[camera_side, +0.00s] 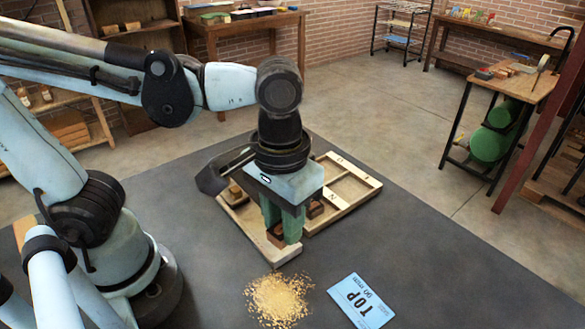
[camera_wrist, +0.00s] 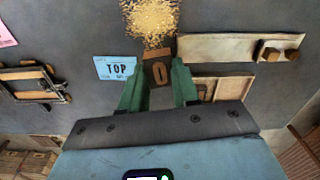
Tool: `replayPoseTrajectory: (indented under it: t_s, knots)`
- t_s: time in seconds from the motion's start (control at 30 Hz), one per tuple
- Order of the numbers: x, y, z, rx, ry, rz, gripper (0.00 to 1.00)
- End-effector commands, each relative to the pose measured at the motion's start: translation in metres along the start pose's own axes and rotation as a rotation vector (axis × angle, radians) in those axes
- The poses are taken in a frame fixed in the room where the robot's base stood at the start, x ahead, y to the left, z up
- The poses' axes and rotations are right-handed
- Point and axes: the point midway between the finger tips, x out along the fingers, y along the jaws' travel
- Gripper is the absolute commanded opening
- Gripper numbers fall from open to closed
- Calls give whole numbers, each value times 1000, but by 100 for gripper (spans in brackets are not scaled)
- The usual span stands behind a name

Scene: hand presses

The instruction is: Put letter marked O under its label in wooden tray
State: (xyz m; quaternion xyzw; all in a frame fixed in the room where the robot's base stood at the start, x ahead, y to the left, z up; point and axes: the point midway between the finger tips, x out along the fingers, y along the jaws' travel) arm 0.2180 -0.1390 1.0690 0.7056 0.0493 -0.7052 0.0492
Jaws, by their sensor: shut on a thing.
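My gripper (camera_side: 283,228) points down with its green fingers shut on a brown block. In the wrist view the block (camera_wrist: 158,73) shows a dark letter O between the fingers. The wooden tray (camera_side: 345,208) has several compartments; an N and other small, hard-to-read marks show on its dividers. It also shows in the wrist view (camera_wrist: 215,47), to the right of the block. In the side view the gripper and block overlap the tray's near part and hide some of it. I cannot tell whether the block touches the tray. The O label is not readable.
Brown blocks (camera_side: 315,209) sit in the tray. A heap of sawdust (camera_side: 278,299) and a blue card reading TOP (camera_side: 361,300) lie on the dark table in front. A black-and-wood device (camera_wrist: 36,84) stands at the left in the wrist view. The table's right side is clear.

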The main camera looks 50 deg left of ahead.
Motion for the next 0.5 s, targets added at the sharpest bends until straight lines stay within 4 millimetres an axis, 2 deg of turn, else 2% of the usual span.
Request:
replayPoseTrajectory:
  t_s: [0.03, 0.27, 0.5]
  knots:
    - [-4, 2, -16, -46, 0, 0, 2]
    - [-11, 0, -83, -246, 1, 0, 2]
    - [-5, -17, -155, -451, 2, -1, 2]
